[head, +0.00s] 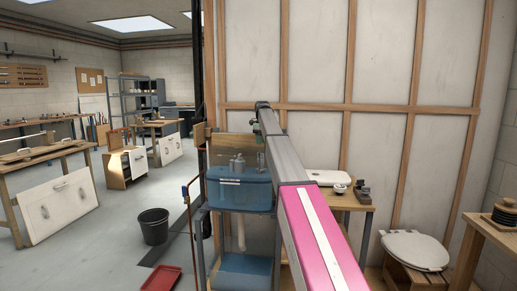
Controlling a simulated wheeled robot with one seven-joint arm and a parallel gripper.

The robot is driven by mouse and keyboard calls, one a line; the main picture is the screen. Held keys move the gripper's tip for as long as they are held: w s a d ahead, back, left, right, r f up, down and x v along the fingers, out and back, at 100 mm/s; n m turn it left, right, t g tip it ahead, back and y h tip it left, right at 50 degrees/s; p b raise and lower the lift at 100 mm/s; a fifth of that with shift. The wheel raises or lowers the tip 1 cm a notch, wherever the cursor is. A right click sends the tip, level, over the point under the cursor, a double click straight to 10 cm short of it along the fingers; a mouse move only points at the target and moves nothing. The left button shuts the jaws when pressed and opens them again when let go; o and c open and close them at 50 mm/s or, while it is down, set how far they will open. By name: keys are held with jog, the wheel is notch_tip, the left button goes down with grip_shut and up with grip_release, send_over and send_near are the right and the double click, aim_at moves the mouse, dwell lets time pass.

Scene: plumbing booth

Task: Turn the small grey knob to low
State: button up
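I cannot make out a small grey knob in the head view. My arm runs from the bottom right up to the middle of the picture and covers part of what stands behind it. My gripper cannot be made out; the far end of the arm hides what lies beyond it. Small grey fittings (237,163) stand on top of a blue translucent basin (238,188) just left of my arm. They are too small to tell whether one is the knob.
A white basin (328,177) and dark fittings (362,191) sit on a wooden bench right of my arm. A toilet seat (414,250) lies at the lower right. A black bucket (153,226) and red tray (161,281) stand on the floor at left. Floor between is open.

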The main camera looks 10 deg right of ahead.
jog(key=shift+d+r, duration=0.15)
jog(key=shift+r, duration=0.15)
jog(key=shift+d, duration=0.1)
jog(key=shift+c, duration=1.4)
jog(key=n, duration=0.3)
jog(key=shift+w+r+n, duration=0.1)
jog(key=shift+w+n, duration=0.05)
jog(key=shift+n, duration=0.15)
jog(key=n, duration=0.4)
jog(key=shift+w+r, duration=0.15)
jog(key=shift+r, duration=0.05)
jog(key=n, duration=0.5)
jog(key=shift+w+a+r+n, duration=0.15)
jog(key=shift+a+r+n, duration=0.15)
jog(key=shift+n, duration=0.1)
jog(key=n, duration=0.4)
jog(key=shift+w+a+r, duration=0.1)
jog(key=shift+r, duration=0.05)
jog(key=f+n, duration=0.3)
jog(key=n, duration=0.3)
jog(key=f+n, duration=0.3)
jog(key=n, duration=0.4)
jog(key=w+a+f+n, duration=0.1)
jog(key=f+n, duration=0.2)
jog(key=n, duration=0.3)
jog(key=shift+n, duration=0.4)
